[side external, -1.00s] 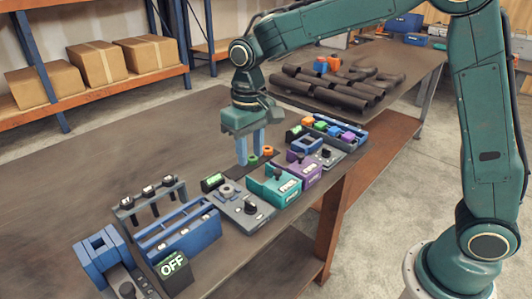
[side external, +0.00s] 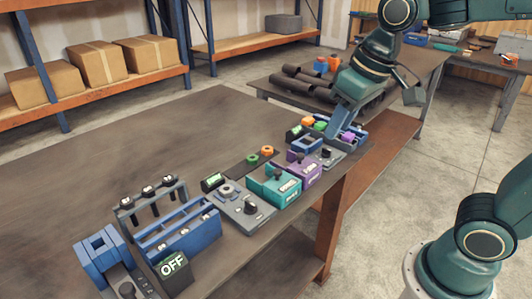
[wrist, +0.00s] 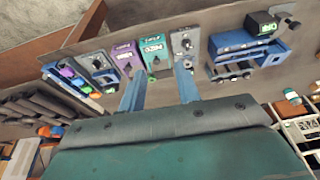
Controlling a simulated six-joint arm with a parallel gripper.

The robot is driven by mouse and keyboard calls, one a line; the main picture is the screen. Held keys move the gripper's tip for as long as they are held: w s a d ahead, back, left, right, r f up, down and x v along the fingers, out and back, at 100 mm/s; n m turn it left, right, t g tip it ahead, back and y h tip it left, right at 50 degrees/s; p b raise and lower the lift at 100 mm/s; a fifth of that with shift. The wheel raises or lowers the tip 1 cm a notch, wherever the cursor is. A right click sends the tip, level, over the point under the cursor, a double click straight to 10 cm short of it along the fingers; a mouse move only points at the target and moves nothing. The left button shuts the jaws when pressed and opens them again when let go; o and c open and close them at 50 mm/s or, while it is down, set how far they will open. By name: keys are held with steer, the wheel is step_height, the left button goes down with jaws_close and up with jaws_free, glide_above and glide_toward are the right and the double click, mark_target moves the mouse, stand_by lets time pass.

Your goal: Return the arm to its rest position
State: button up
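My gripper (side external: 338,120) is tilted and raised at the back right of the work table in the side view. Its pale blue fingers appear in front of the blue tray of coloured blocks. In the wrist view my gripper (wrist: 158,88) shows two fingers spread well apart with nothing between them. The wrist view looks across the table row from a distance. Contact between the fingers and the tray cannot be told from the side view.
The work table (side external: 120,130) holds a teal box (side external: 275,187), a purple box (side external: 303,168), a grey panel (side external: 238,207), a blue fixture (side external: 178,232) and an OFF sign (side external: 173,265). Dark pipes (side external: 300,88) lie on another table behind. The table's left half is clear.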

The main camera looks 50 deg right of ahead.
steer(key=s+d+f+t, duration=0.1)
steer(key=s+d+t, duration=0.1)
steer(key=s, duration=0.7)
steer(key=shift+s+d+f, duration=0.25)
steer(key=shift+s+f, duration=0.05)
steer(key=shift+s, duration=0.05)
